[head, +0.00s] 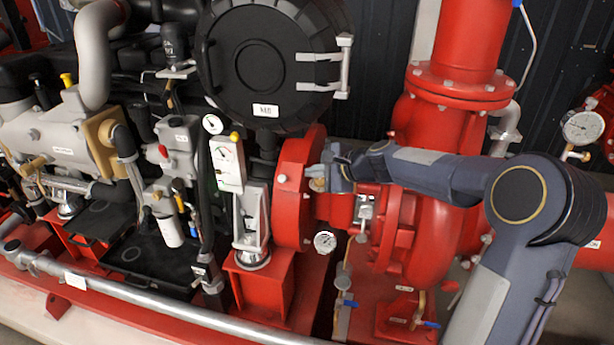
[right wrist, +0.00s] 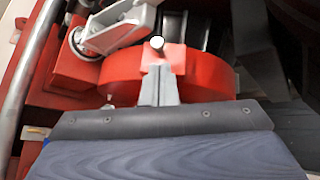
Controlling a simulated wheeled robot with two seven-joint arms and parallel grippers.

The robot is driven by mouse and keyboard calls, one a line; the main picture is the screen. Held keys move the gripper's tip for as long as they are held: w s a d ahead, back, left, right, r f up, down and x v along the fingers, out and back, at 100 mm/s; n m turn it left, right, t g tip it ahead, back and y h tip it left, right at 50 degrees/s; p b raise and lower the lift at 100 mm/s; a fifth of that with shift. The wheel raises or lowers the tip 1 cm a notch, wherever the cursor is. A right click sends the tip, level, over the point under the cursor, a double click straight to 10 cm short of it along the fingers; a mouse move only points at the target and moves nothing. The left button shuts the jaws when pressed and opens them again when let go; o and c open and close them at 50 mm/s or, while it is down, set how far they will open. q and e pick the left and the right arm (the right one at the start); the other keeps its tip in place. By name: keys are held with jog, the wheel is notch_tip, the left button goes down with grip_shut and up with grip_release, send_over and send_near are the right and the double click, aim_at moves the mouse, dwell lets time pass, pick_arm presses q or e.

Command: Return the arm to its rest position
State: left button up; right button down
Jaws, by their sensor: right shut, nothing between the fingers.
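My right arm comes in from the right of the head view and reaches left across the red pump. Its gripper (head: 318,178) is beside the upright red round housing (head: 292,190), below the big black round cover (head: 262,60). In the right wrist view the two grey fingers (right wrist: 160,75) are together with nothing between them. They point at the red housing (right wrist: 120,75), near a small silver pin end (right wrist: 157,42). I cannot tell whether they touch it. My left gripper is not in view.
A silver rail (head: 150,303) runs along the front of the red base. Close to the arm are a small gauge (head: 325,242), the red pump casing (head: 430,215) and a thick red vertical pipe (head: 465,45). A white-faced gauge (head: 583,127) is at the right. Engine parts crowd the left.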

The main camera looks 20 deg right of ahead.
jog(key=v, duration=0.3)
jog(key=shift+s+a+r, duration=0.25)
jog(key=shift+s+r, duration=0.05)
jog(key=shift+r, duration=0.05)
jog(key=s+a+r+n+g+p, duration=0.1)
jog(key=s+a+r+n+p, duration=0.3)
jog(key=s, duration=0.6)
jog(key=s+a+f+n+g+b, duration=0.1)
jog(key=s+a+n+g, duration=0.15)
jog(key=s+n, duration=0.55)
jog(key=s+a+f+n+h+p, duration=0.1)
jog(key=s+f+n, duration=0.1)
jog(key=s, duration=0.6)
jog(key=s+f+n+g, duration=0.1)
jog(key=s+f+n, duration=0.2)
jog(key=s, duration=0.5)
jog(key=shift+s+a+f+h+p, duration=0.3)
jog(key=shift+a+h+p, duration=0.05)
jog(key=shift+h, duration=0.05)
jog(key=shift+g, duration=0.25)
